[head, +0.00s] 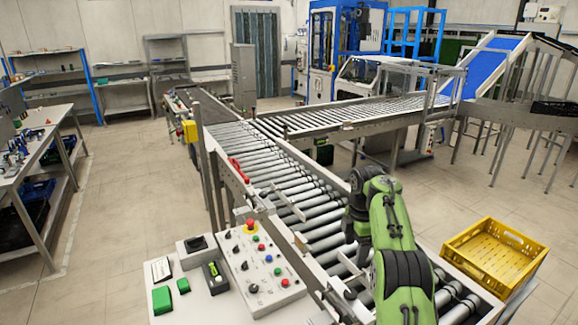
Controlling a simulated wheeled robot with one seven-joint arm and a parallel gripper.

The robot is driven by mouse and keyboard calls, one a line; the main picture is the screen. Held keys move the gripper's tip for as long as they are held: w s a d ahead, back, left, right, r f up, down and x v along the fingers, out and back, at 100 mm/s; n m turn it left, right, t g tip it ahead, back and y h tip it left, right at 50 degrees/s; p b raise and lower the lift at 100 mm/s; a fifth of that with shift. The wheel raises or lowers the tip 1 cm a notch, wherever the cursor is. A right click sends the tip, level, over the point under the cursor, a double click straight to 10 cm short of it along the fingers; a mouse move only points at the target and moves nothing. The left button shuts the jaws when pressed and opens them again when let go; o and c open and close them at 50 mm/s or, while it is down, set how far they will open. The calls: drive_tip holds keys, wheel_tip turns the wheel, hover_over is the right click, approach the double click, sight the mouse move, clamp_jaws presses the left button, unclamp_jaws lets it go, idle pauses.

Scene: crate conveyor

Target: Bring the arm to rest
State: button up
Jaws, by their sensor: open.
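My arm, green with black joints, rises from the bottom right of the head view and bends over the roller conveyor (322,222). Its dark end, with my gripper (352,238), points down over the rollers, partly hidden by the arm itself. The fingers are small and dark, and I see nothing held in them. No crate shows on the rollers beneath it.
A yellow crate (492,252) stands right of the conveyor. A control panel (262,268) with buttons and a red emergency stop is at the conveyor's left. A workbench (40,150) stands far left. The floor (130,200) between bench and conveyor is clear.

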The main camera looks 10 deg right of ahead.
drive_tip(key=s+a+r+m+t+b, duration=0.1)
drive_tip(key=s+a+r+m+b, duration=0.1)
drive_tip(key=s+a+r+m, duration=0.45)
drive_tip(key=s+a+r+m+t+b, duration=0.25)
drive_tip(key=s+r, duration=0.35)
drive_tip(key=s, duration=0.3)
drive_tip(key=s+f+m+t+b, duration=0.1)
drive_tip(key=s+f+m, duration=0.3)
drive_tip(key=s, duration=0.7)
drive_tip(key=s+a+f+m+t+b, duration=0.1)
drive_tip(key=s+f+m, duration=0.4)
drive_tip(key=s, duration=0.6)
drive_tip(key=shift+s+f+m, duration=0.3)
drive_tip(key=shift+s+m, duration=0.05)
drive_tip(key=shift+m, duration=0.25)
drive_tip(key=shift+a, duration=0.1)
